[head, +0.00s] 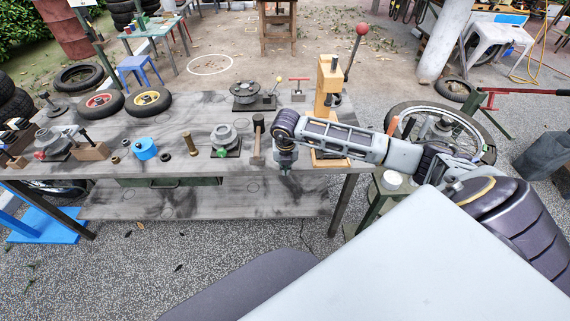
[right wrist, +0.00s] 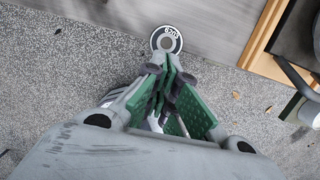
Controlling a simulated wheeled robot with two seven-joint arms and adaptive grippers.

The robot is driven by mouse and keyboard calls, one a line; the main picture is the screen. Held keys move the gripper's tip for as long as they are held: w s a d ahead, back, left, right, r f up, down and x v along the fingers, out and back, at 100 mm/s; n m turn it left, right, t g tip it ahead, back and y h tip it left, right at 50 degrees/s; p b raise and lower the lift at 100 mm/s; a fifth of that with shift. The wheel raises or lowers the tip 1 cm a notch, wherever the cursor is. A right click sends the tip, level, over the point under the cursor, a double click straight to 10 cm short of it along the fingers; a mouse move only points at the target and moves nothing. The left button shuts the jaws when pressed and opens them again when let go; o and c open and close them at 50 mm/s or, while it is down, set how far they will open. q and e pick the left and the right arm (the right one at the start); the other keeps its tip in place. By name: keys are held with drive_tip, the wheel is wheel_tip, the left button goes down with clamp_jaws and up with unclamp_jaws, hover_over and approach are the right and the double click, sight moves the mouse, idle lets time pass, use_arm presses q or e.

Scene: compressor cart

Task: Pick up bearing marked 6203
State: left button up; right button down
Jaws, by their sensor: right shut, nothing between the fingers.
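A round bearing (right wrist: 166,40) with a dark ring face and light hub lies at the front edge of the grey table in the right wrist view. Its light marking appears upside down and looks like 6203, though it is small. My right gripper (right wrist: 168,68) has green finger pads drawn together with nothing between them. Its tips point at the bearing's near rim; whether they touch it I cannot tell. In the head view my right gripper (head: 286,168) hangs at the table's front edge, and I cannot make out the bearing there. My left gripper is not in view.
The grey workbench (head: 200,115) holds a hammer (head: 257,140), a blue cylinder (head: 146,149), a brass post (head: 190,144) and a grey housing (head: 225,138). A wooden press (head: 328,85) stands close beside my right arm. Open floor lies in front of the bench.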

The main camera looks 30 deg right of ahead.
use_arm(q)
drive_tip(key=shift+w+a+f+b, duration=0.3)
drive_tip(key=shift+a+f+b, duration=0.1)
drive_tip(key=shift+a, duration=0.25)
use_arm(e)
drive_tip(key=s+a, duration=0.5)
drive_tip(key=s, duration=0.3)
drive_tip(key=shift+s, duration=0.25)
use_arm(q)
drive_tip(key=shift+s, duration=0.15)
use_arm(e)
drive_tip(key=c, duration=2.2)
unclamp_jaws()
drive_tip(key=shift+a, duration=0.1)
